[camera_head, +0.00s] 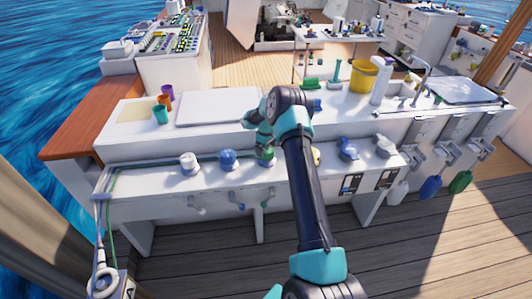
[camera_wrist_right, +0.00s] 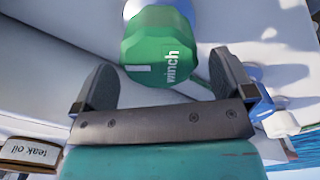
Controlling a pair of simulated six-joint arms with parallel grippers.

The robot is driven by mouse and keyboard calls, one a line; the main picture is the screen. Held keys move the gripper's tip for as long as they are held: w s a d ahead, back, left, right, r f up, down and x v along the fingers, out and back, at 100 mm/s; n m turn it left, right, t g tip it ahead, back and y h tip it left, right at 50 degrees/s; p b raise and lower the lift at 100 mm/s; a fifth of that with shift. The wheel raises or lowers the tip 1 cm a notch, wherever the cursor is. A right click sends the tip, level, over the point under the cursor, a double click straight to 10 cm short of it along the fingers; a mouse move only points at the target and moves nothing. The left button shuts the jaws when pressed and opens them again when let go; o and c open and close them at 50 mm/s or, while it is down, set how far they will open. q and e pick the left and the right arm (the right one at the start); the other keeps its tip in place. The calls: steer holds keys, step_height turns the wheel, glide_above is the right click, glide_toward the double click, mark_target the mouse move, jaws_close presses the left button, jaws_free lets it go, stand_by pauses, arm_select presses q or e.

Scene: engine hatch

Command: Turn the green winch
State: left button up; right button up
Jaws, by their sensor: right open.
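The green winch (camera_wrist_right: 158,48) is a green knob with a white "winch" label and a white line mark on its face. In the wrist view it lies ahead of my right gripper (camera_wrist_right: 160,88), between and just beyond its two open fingers. I cannot tell whether they touch it. In the head view the green winch (camera_head: 265,158) sits on the front ledge of the white bench, partly hidden by my right arm. My right gripper (camera_head: 262,138) is over it there. My left gripper is not in view.
A white knob (camera_head: 189,162) and a blue knob (camera_head: 228,159) stand left of the winch on the same ledge. Another blue knob (camera_head: 348,148) stands to the right. Cups (camera_head: 160,114), a white board (camera_head: 219,105) and a yellow bucket (camera_head: 363,76) are on the bench top.

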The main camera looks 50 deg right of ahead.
mark_target(266, 149)
steer(key=shift+f, duration=1.55)
steer(key=c, duration=0.9)
